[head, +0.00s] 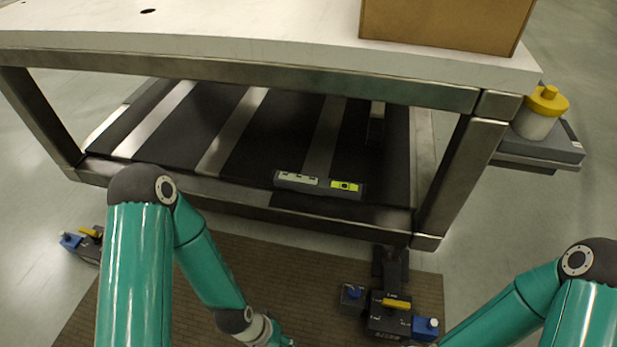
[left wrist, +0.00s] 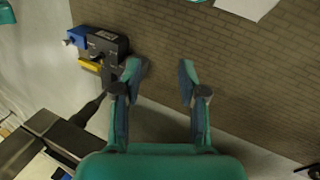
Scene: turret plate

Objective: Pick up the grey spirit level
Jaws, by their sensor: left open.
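The grey spirit level (head: 318,185) lies on the slatted lower shelf of the table, near the shelf's front rail. It is a dark grey bar with a pale label and a yellow-green vial. My left gripper (left wrist: 160,70) is open and empty in the left wrist view, above the brick-patterned mat. In the head view only part of it (head: 277,339) shows at the bottom edge, below and in front of the shelf and apart from the level. The level cannot be made out in the left wrist view. My right gripper is outside both views.
The table's top (head: 250,42) overhangs the lower shelf (head: 230,120), with a front rail (head: 240,196) and corner legs. A cardboard box (head: 445,22) stands on top. Black devices with blue and yellow parts stand on the floor, left (head: 88,243) and right (head: 390,315).

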